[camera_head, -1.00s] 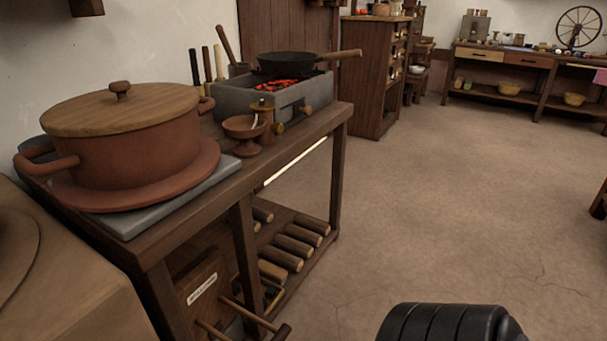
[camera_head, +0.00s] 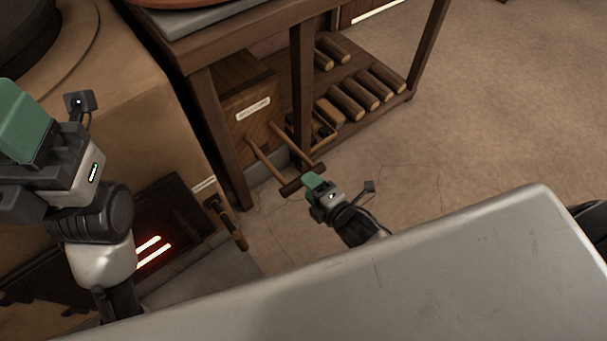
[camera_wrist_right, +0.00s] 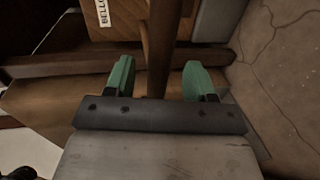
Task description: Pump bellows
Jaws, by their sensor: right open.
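The bellows (camera_head: 255,115) is a wooden box with a white label, under the dark table. Two wooden rods come out of its front to a dark crossbar handle (camera_head: 291,187). My right gripper (camera_head: 313,181) has green fingertips and is right beside the crossbar's end. In the right wrist view my right gripper (camera_wrist_right: 160,80) is open, with a wooden bar (camera_wrist_right: 162,45) of the handle between its fingers. Contact cannot be told. My left gripper (camera_head: 22,120) is raised at the far left, away from the bellows; its jaw gap is hidden.
A hearth opening with glowing bars (camera_head: 153,252) lies at lower left, with a wooden-handled item (camera_head: 228,222) beside it. Several logs (camera_head: 360,95) lie on the table's lower shelf. Table legs stand close to the handle. Floor (camera_head: 480,120) is free at right.

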